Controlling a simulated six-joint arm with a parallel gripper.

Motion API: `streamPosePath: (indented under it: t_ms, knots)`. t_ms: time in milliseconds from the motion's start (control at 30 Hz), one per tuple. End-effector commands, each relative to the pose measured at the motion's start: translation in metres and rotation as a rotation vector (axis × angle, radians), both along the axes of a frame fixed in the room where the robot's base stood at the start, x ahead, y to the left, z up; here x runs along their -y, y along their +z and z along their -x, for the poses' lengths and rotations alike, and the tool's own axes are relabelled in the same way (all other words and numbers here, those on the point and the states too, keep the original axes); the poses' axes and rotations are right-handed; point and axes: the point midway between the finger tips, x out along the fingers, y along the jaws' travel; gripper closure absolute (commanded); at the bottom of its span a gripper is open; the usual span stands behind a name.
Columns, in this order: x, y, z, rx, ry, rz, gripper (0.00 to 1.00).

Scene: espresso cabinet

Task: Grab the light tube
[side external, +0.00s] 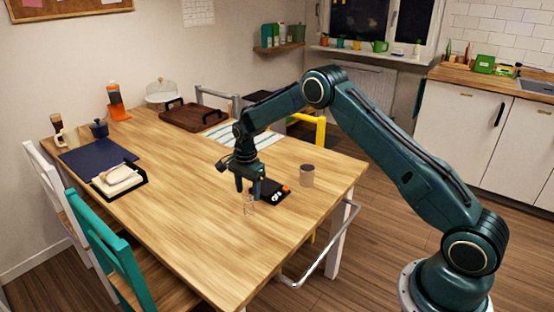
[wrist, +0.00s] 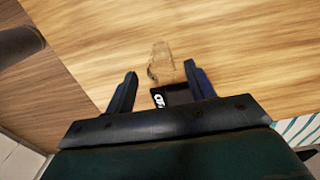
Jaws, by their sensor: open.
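A small clear, see-through tube (side external: 249,204), probably the light tube, is on the wooden table near its front right part. Its outline is faint, and in the wrist view the clear tube (wrist: 160,63) shows just beyond the fingertips, roughly centred between them. My gripper (side external: 247,188) is open, pointing down close to the tube; in the side view it hides part of the area behind. In the wrist view my gripper (wrist: 160,72) shows both fingers apart with nothing held between them.
A brownish cup (side external: 307,176) stands to the right. The table's front left area is clear.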

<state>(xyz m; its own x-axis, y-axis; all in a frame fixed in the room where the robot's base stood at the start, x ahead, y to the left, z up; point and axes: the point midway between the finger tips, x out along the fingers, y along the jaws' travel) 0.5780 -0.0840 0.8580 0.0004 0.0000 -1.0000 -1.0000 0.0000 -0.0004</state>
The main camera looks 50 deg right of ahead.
Motion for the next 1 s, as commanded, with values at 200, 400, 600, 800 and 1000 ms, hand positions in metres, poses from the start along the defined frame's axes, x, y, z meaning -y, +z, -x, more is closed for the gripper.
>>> streamPosePath:
  t_ms: [200, 400, 600, 800, 1000]
  knots:
    - [0.000, -0.017, -0.001, -0.003, 0.000, 0.000, 0.45]
    - [0.001, -0.040, -0.001, -0.003, 0.000, 0.000, 0.45]
    - [0.001, -0.051, -0.002, 0.000, 0.000, 0.000, 0.45]
    - [0.001, -0.051, -0.002, 0.000, 0.000, 0.000, 0.45]
    - [0.001, -0.051, -0.002, 0.000, 0.000, 0.000, 0.45]
